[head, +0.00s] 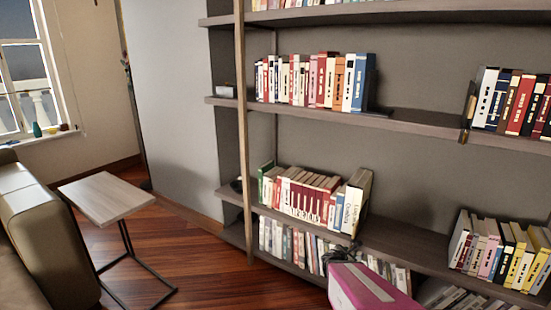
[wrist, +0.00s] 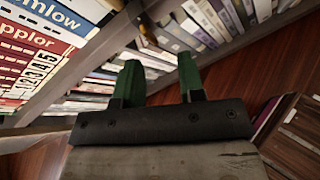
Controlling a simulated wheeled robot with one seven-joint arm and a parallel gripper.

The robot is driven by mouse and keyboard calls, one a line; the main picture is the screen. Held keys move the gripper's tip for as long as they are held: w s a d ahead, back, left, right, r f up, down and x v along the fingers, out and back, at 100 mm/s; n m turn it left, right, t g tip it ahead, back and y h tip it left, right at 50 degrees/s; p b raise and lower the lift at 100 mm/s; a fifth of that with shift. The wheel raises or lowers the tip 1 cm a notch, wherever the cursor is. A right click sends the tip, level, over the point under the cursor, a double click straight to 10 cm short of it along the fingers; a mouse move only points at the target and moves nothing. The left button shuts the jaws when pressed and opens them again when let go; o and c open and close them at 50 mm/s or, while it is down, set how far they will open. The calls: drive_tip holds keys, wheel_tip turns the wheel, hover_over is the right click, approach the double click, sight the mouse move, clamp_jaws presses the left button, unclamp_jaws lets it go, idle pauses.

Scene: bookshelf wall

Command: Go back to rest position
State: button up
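My gripper shows in the wrist view (wrist: 159,65) with two green fingers on a dark bar. The fingers stand apart and nothing is held between them. In the head view, a small dark shape that looks like my gripper (head: 338,252) is at the lower middle, in front of the lower shelves. Its finger gap is too small to make out there. The bookshelf (head: 420,125) fills the middle and right of the head view. In the wrist view, shelf edges and books lie beyond the fingers.
Books stand on the middle shelf (head: 310,80) and on the lower shelf (head: 312,197). More books (head: 505,250) are at the lower right. A small side table (head: 107,196) and a sofa (head: 35,235) stand at the left. Wooden floor (head: 185,250) is open between table and shelf.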

drive_tip(key=s+a+r+m+g+y, duration=0.3)
drive_tip(key=a+m, duration=0.4)
drive_tip(key=m, duration=0.5)
drive_tip(key=s+a+r+m+g+y, duration=0.3)
drive_tip(key=s+a+m+g+y, duration=0.2)
drive_tip(key=m, duration=0.6)
drive_tip(key=shift+s+a+r+m+g+y, duration=0.35)
drive_tip(key=shift+s+a+g, duration=0.45)
drive_tip(key=shift+a, duration=0.45)
drive_tip(key=shift+w, duration=0.1)
